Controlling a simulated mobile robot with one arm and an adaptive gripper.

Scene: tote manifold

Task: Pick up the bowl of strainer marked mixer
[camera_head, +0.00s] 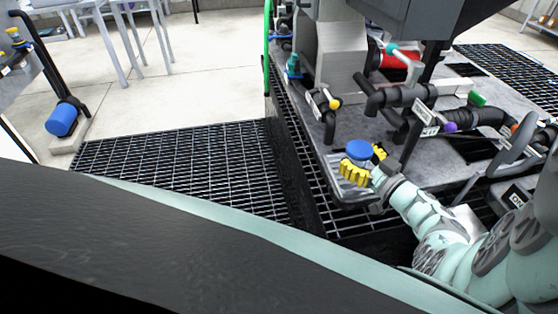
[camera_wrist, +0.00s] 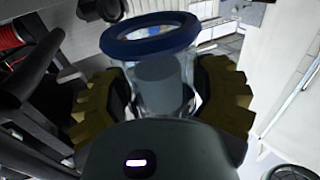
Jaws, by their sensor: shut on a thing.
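My gripper (camera_head: 366,168) has yellow ribbed fingers and is at the front left corner of the grey skid. It is shut on the strainer bowl (camera_head: 358,149), whose blue ring shows on top in the head view. In the wrist view the bowl (camera_wrist: 165,80) is a clear cup with a thick blue rim and a grey cylinder inside. The yellow fingers of my gripper (camera_wrist: 165,103) press on both sides of it. No mixer marking is readable on the bowl.
The skid (camera_head: 375,128) carries black pipes (camera_head: 400,95) with coloured valve handles and white tags behind and right of my gripper. A dark grating (camera_head: 190,160) lies left of the skid. Another pipe with a blue bowl (camera_head: 62,119) stands far left. Concrete floor (camera_head: 180,80) is open behind.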

